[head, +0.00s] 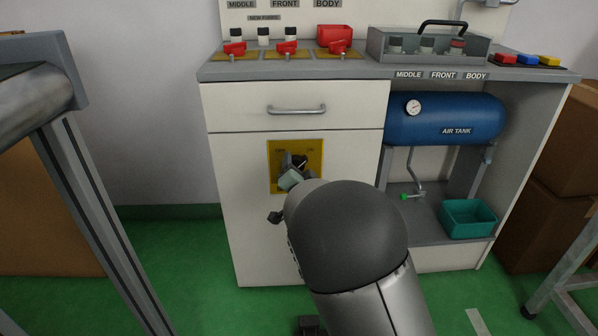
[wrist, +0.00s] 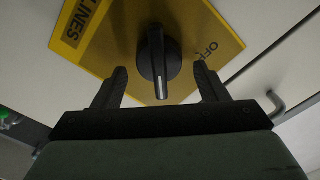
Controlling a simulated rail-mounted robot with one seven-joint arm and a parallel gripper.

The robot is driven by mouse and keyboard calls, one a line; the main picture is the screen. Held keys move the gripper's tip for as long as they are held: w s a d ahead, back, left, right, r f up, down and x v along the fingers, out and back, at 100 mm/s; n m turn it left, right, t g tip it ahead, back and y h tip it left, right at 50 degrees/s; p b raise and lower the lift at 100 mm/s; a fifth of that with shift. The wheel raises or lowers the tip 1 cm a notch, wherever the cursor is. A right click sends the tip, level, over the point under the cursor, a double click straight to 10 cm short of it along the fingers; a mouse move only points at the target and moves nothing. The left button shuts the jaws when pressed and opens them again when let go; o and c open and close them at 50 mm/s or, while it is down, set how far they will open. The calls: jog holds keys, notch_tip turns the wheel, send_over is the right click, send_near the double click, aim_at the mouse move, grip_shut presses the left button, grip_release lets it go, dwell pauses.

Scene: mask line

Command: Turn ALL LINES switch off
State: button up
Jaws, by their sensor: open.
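The ALL LINES switch is a black rotary knob (wrist: 153,62) on a yellow plate (wrist: 115,45). In the wrist view the knob's ridge runs nearly up and down, with a pale mark at its lower end. The word OFF is at the plate's right, and LINES is at the left. My gripper (wrist: 160,82) is open, one finger on each side of the knob, with gaps to it. In the head view the yellow plate (head: 316,174) is on the white cabinet front below a drawer; my gripper (head: 293,172) hides much of the knob.
The drawer handle (head: 297,110) sticks out above the plate. Red valve handles (head: 287,47) sit on the counter (head: 300,71). A blue air tank (head: 455,118) and a teal bin (head: 468,218) are at the right. A grey-framed table (head: 75,150) stands at the left.

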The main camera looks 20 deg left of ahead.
jog(key=shift+w+a, duration=0.1)
jog(key=shift+w, duration=0.1)
jog(key=c, duration=1)
